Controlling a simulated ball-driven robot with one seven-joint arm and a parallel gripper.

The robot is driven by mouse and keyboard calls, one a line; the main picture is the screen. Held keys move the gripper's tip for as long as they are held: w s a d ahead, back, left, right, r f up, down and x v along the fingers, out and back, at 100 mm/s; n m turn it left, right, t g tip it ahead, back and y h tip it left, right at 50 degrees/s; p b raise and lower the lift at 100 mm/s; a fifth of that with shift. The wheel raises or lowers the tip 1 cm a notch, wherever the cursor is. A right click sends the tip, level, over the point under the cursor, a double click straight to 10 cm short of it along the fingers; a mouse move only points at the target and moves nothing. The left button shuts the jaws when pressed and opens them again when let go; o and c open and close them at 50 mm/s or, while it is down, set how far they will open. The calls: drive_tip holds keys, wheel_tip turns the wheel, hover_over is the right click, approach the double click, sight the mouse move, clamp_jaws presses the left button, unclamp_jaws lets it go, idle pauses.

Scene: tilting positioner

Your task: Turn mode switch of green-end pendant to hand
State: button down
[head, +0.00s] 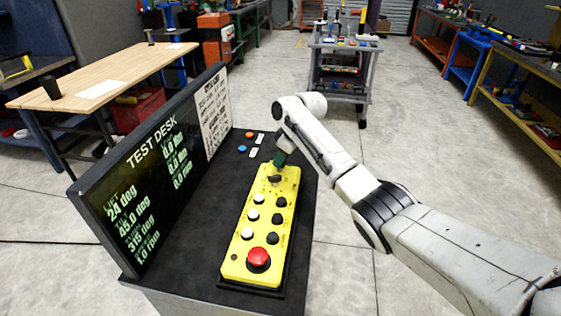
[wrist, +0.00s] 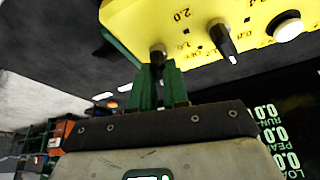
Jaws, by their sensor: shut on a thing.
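The yellow pendant (head: 262,222) lies lengthwise on the dark desk top, with a red mushroom button (head: 259,258) at its near end. My gripper (head: 279,161) is at its far end, with green fingers pointing down. In the wrist view, my gripper (wrist: 158,72) is shut on a small dark switch lever (wrist: 157,51) at the pendant's edge. A black pointer knob (wrist: 223,40) with printed numbers around it stands beside it, apart from the fingers. The switch's position label is not readable. I cannot make out a green end on the pendant itself.
The test desk screen (head: 150,170) stands upright close left of the pendant. Black buttons (head: 273,238) and white buttons (head: 248,233) line the pendant. Small blue and orange buttons (head: 242,149) sit beyond it.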

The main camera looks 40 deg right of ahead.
drive_tip(key=shift+d+n+g+y+b, duration=0.1)
drive_tip(key=shift+n+g+y+b, duration=0.35)
drive_tip(key=shift+n+b, duration=0.9)
drive_tip(key=shift+n, duration=0.35)
drive_tip(key=c, duration=1.1)
unclamp_jaws()
drive_tip(key=v, duration=1)
drive_tip(key=shift+s+d+r+b, duration=0.15)
drive_tip(key=shift+d+r+b, duration=0.05)
drive_tip(key=shift+r+b, duration=0.1)
